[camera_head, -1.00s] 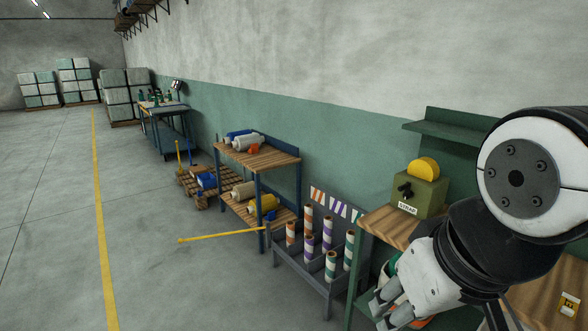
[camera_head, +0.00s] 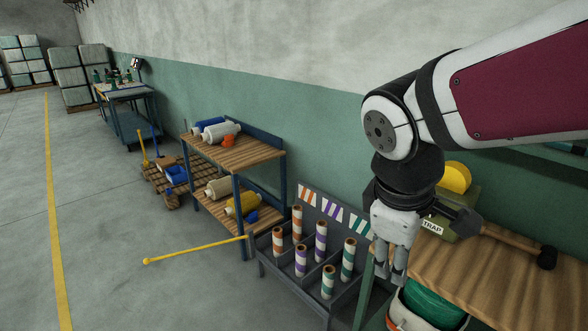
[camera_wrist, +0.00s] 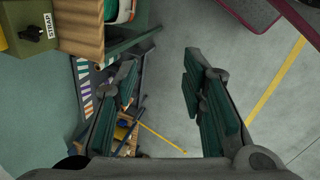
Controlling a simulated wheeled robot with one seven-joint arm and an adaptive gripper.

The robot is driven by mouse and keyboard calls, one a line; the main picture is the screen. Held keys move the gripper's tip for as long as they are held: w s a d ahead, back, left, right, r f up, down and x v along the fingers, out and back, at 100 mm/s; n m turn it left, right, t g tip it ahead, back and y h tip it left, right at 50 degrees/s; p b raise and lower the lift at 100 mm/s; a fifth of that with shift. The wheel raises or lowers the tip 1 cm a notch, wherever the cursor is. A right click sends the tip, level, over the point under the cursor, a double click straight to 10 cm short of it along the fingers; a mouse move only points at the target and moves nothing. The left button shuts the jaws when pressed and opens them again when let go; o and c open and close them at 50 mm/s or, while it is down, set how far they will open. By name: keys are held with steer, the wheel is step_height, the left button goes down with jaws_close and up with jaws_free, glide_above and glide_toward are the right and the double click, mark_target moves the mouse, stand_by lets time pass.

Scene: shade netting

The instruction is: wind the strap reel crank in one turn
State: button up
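The strap reel is a green box (camera_head: 466,221) labelled STRAP with a yellow disc (camera_head: 456,177) on top, on the wooden bench at the right. My gripper (camera_head: 392,272) points down in front of the bench's left end. In the wrist view my gripper (camera_wrist: 160,62) has its fingers wide apart with nothing between them, away from the crank.
A rack of striped rolls (camera_head: 262,262) stands left of the bench, beside a shelf (camera_head: 232,152). A yellow bar (camera_head: 195,251) sticks out over open floor.

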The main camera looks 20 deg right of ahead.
steer(key=w+d+f+n+g+h+p, duration=0.1)
steer(key=w+d+f+n+g+h, duration=0.25)
steer(key=d+n, duration=0.65)
steer(key=w+d+f+n+g+h+p, duration=0.1)
steer(key=w+d+f+n+h, duration=0.1)
steer(key=w+d+n+h, duration=0.6)
steer(key=w+d+f+n+t+h, duration=0.1)
steer(key=w+d+f+n+t, duration=0.25)
steer(key=n, duration=0.65)
steer(key=w+d+f+n+t+p, duration=0.1)
steer(key=w+d+f+n+t, duration=0.3)
steer(key=n, duration=0.7)
steer(key=w+f+n+t+h, duration=0.15)
steer(key=f+n, duration=0.35)
steer(key=n, duration=0.5)
steer(key=shift+t, duration=0.45)
steer(key=x, duration=0.7)
steer(key=p+x, duration=0.1)
steer(key=x, duration=0.6)
steer(key=shift+w+a+f, duration=0.15)
steer(key=shift+w+f, duration=0.05)
jaws_close()
